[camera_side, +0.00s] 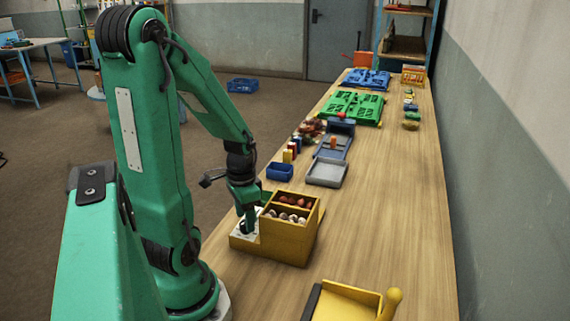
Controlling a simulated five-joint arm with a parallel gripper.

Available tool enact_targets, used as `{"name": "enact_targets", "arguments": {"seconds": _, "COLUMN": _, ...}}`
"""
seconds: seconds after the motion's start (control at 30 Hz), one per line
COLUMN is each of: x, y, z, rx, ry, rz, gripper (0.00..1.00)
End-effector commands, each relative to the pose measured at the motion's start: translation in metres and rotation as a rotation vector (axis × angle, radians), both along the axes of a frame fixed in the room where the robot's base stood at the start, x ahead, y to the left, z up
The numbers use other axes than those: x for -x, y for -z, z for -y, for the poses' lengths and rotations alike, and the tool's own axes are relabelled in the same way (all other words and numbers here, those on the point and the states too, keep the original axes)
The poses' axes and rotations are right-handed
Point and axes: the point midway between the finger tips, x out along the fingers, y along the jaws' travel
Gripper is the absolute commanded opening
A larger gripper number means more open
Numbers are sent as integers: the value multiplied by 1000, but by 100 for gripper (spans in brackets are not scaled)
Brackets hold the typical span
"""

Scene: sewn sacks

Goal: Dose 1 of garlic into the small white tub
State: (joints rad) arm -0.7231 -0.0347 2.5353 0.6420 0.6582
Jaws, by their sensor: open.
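A yellow crate (284,244) stands on the bench with two compartments showing. The nearer compartment holds several pale, brownish bulbs that look like garlic (287,215). The farther one holds reddish-brown round items (294,202). A low white-topped piece (239,239) with dark spots sits against the crate's left side; I cannot tell if it is the small white tub. My gripper (247,228) points down over this white piece, left of the garlic compartment. It is open, and no garlic shows in it. Its fingertips are small and partly lost against the dark spots.
A blue bin (280,171) and a grey tray (327,173) stand behind the crate. Green (351,107) and blue (367,79) racks lie farther back. A yellow tray with a knobbed handle (349,302) is at the front.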

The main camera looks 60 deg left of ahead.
Motion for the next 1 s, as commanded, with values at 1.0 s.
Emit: {"name": "enact_targets", "arguments": {"seconds": 1.0, "x": 0, "y": -65, "z": 0, "rx": -1, "ry": 0, "rz": 1, "gripper": 50}}
